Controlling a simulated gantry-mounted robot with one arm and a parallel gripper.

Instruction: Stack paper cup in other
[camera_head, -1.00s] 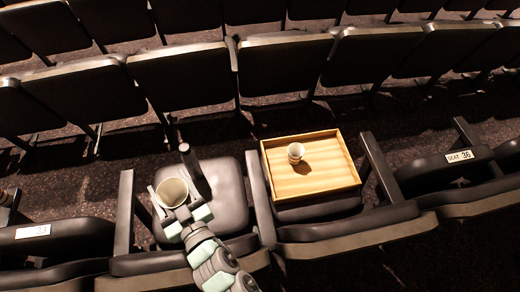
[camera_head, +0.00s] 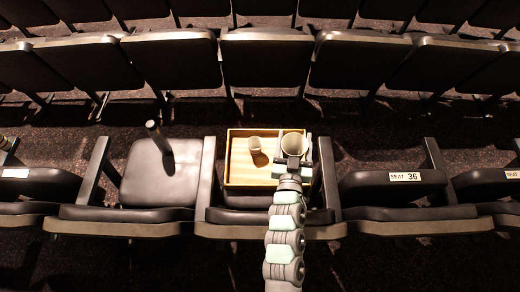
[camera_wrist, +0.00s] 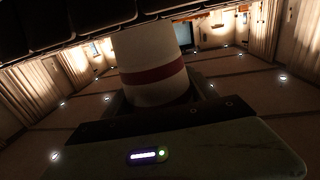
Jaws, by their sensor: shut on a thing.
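A white paper cup with a red band (camera_wrist: 152,72) is in my gripper (camera_head: 293,160), which is shut on it. In the head view this held cup (camera_head: 294,144) is over the right part of the wooden tray, with its open mouth facing up. Its height above the tray is hard to tell. The other paper cup (camera_head: 255,145) stands in the tray's left half, a little left of the held cup and apart from it. The fingertips are largely hidden by the wrist and the cup.
The shallow wooden tray (camera_head: 228,160) rests on a seat between two armrests (camera_head: 206,170). A dark cylinder (camera_head: 158,137) stands on the seat to the left (camera_head: 150,180). Rows of dark folding seats (camera_head: 265,65) lie behind. The seat at right is labelled 36 (camera_head: 404,177).

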